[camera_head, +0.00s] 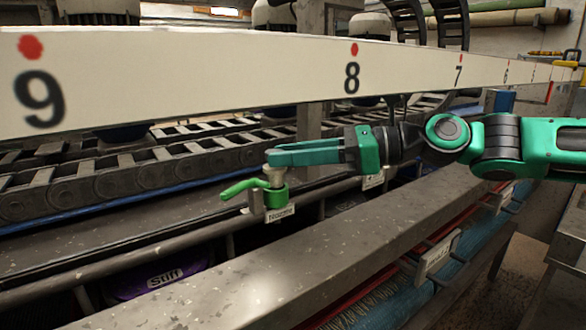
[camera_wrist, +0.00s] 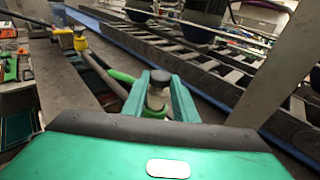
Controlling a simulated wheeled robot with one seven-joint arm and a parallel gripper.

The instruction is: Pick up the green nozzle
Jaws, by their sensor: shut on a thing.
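The green nozzle (camera_head: 245,190) has a bright green curved body and a grey metal neck. It sits at the dark metal rail, above a small white label (camera_head: 280,213). My gripper (camera_head: 272,157) reaches in from the right, and its teal fingers are closed on the nozzle's neck. In the wrist view my gripper (camera_wrist: 158,85) has one finger on each side of the nozzle's dark-capped neck (camera_wrist: 157,95), and green parts of the nozzle show behind it. I cannot tell whether the nozzle is clear of its holder.
A long white numbered beam (camera_head: 200,75) crosses above. A grey metal ledge (camera_head: 300,255) runs in front, and a dark chain track (camera_head: 110,180) lies behind. A yellow fitting (camera_wrist: 80,40) on the rail shows in the wrist view.

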